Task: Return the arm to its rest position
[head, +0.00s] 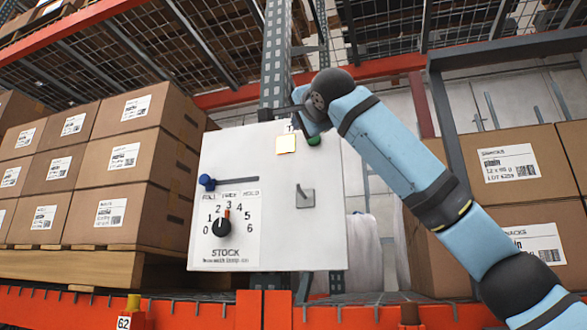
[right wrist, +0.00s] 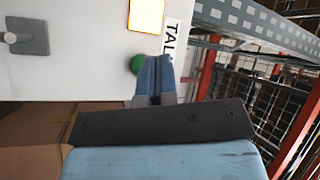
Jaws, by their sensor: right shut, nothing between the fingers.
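My right arm (head: 400,160) reaches up from the lower right to the top of a white control panel (head: 260,165). My right gripper (head: 310,122) is shut and empty. In the right wrist view its blue fingers (right wrist: 154,72) are together, beside a round green button (right wrist: 137,64) and partly in front of it. The green button (head: 314,140) also shows in the head view, just below the gripper. I cannot tell whether they touch. A lit pale-yellow square (head: 286,143) is left of the button. My left gripper is not in view.
The panel also has a blue slider knob (head: 207,182) at its left end, a black STOCK dial (head: 222,228) pointing up near 2 to 3, and a grey lever (head: 304,198). Stacked cartons (head: 120,160) stand left, more cartons (head: 510,165) right. A dark rack post (head: 447,110) stands behind my arm.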

